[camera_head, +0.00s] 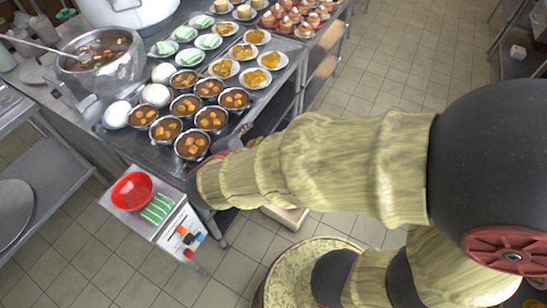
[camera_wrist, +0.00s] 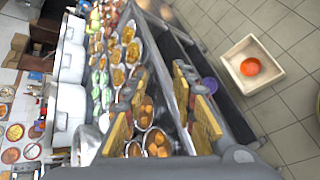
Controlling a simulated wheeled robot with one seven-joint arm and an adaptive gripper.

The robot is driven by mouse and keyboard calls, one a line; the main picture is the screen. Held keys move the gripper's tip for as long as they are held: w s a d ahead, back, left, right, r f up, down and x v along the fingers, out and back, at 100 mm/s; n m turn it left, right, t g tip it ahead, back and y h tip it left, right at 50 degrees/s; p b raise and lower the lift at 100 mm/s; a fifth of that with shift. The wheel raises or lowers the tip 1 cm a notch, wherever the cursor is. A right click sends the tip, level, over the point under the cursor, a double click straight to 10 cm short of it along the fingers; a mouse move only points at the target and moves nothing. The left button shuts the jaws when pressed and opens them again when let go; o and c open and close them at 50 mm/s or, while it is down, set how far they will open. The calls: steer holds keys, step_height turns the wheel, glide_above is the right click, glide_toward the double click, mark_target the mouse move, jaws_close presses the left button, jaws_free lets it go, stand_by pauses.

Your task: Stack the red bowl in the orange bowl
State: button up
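A red bowl (camera_head: 132,191) sits on a small white stand at the lower left in the head view. An orange bowl (camera_wrist: 250,66) lies inside a cream square bin on the floor in the wrist view. In the head view the bin is mostly hidden behind my arm and the bowl does not show. My gripper (camera_wrist: 160,72) is open and empty in the wrist view, its two fingers apart, near the counter edge beside the soup bowls. It is apart from both the red bowl and the orange bowl. In the head view my arm largely hides it.
The metal counter holds several soup bowls (camera_head: 192,145), plates of food (camera_head: 255,78) and a large pot (camera_head: 102,60). Green striped cloths (camera_head: 158,208) lie beside the red bowl. The cream bin (camera_wrist: 236,58) stands on open tiled floor (camera_head: 370,80).

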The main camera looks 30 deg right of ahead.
steer(key=s+d+r+m+g, duration=0.2)
steer(key=s+d+m+g, duration=0.1)
steer(key=s+d+m, duration=0.25)
steer(key=s+a+r+m+g+y, duration=0.1)
steer(key=s+a+r+m+y, duration=0.2)
steer(key=s+m+y, duration=0.2)
steer(key=s+m, duration=0.3)
steer(key=shift+s+y, duration=0.4)
steer(key=a+r+m+y, duration=0.1)
steer(key=a+r+m+t+y, duration=0.1)
steer(key=a+r, duration=0.1)
steer(key=shift+s+r, duration=0.1)
steer(key=shift+s, duration=0.3)
steer(key=shift+c, duration=0.3)
steer(key=shift+a+r, duration=0.1)
steer(key=shift+r, duration=0.05)
steer(key=shift+a, duration=0.1)
